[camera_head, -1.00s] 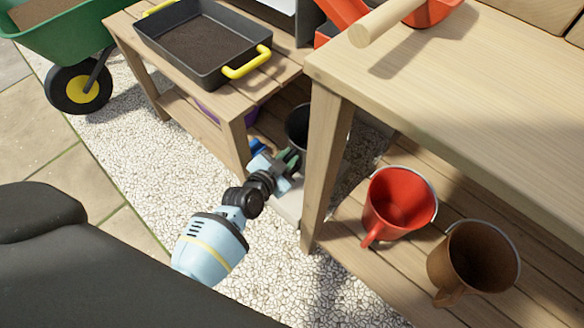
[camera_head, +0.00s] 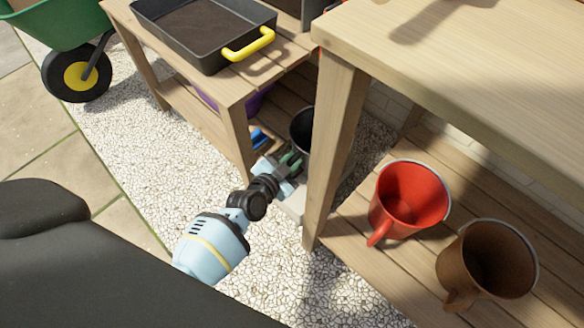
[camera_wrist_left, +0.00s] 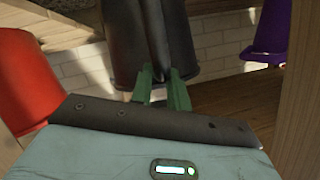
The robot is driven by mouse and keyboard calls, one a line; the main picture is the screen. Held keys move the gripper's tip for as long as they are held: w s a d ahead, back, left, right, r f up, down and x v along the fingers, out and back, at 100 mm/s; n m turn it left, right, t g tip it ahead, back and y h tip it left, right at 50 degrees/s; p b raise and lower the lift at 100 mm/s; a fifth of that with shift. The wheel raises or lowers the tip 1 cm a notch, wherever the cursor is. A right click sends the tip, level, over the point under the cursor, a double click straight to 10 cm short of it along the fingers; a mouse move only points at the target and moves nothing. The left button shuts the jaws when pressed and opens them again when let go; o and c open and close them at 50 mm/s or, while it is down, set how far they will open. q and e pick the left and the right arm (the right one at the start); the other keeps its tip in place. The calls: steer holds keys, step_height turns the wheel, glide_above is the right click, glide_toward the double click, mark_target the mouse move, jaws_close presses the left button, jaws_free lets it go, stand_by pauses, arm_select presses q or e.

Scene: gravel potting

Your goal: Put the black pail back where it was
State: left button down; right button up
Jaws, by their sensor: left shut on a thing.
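The black pail (camera_head: 303,125) is upright in the gap between the two wooden benches, partly hidden by the right bench's front leg. My left gripper (camera_head: 291,160) reaches in from the front and is shut on the pail's near side. In the left wrist view the green fingers (camera_wrist_left: 162,88) meet the dark wall of the black pail (camera_wrist_left: 130,40), which fills the upper middle. I cannot tell whether the pail's base touches anything. My right gripper is not in view.
The right bench's leg (camera_head: 335,150) is close beside the pail. A red pail (camera_head: 412,198) and a brown pail (camera_head: 487,260) stand on its lower shelf. A purple pail (camera_wrist_left: 266,35) shows at right in the wrist view. A black tray (camera_head: 205,35) sits on the left bench.

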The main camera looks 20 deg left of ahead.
arm_select(q)
steer(key=shift+f+b, duration=1.25)
steer(key=shift+f, duration=0.6)
steer(key=shift+r, duration=0.1)
steer(key=c, duration=1.8)
jaws_free()
steer(key=shift+f, duration=0.25)
steer(key=o, duration=0.5)
steer(key=shift+c, duration=0.2)
steer(key=shift+r, duration=0.2)
